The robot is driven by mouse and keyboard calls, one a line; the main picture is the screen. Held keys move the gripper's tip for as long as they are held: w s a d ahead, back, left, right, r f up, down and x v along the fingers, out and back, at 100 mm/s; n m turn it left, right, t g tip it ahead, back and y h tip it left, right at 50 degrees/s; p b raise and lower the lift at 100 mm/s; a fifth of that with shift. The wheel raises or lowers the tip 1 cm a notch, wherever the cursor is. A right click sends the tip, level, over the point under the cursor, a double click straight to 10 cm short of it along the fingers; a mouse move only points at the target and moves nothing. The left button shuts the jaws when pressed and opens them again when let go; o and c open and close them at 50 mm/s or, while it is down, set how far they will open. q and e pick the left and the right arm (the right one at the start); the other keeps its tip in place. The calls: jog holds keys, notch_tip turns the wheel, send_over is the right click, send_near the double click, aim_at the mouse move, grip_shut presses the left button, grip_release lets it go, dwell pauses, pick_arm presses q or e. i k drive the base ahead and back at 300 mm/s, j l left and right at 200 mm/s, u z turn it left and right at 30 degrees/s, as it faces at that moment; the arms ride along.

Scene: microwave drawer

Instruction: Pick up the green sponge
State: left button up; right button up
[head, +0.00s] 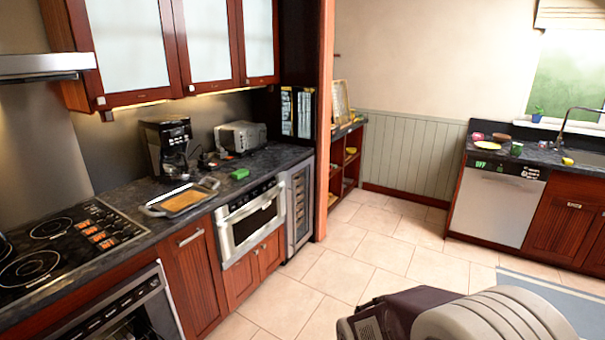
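A green block that looks like the green sponge (240,174) lies on the dark left-hand counter (269,163). It is near the counter's front edge, above the built-in microwave drawer (251,222) and to the right of a tray with brown contents (182,201). Nothing touches the sponge. Neither of my grippers shows in the head view, so I cannot see whether they hold anything.
A coffee maker (167,147) and a toaster (240,136) stand behind the sponge. A cooktop (62,250) is at left. The tiled floor (345,246) before the counter is clear. A sink counter (541,157) with small items is at right.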

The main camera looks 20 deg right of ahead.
aim_at(241, 173)
jog(key=i+l+u, duration=0.2)
jog(key=i+l, duration=0.35)
jog(key=i+l+u, duration=0.2)
jog(key=i+l, duration=0.3)
jog(key=i+l+u, duration=0.25)
jog(key=i+l, duration=0.15)
jog(key=i, duration=0.25)
jog(key=i+l+u, duration=0.3)
jog(key=i+l, duration=0.2)
jog(key=i+l+u, duration=0.15)
jog(key=i, duration=0.4)
jog(key=i+l+u, duration=0.2)
jog(key=i+l, duration=0.2)
jog(key=i, duration=0.1)
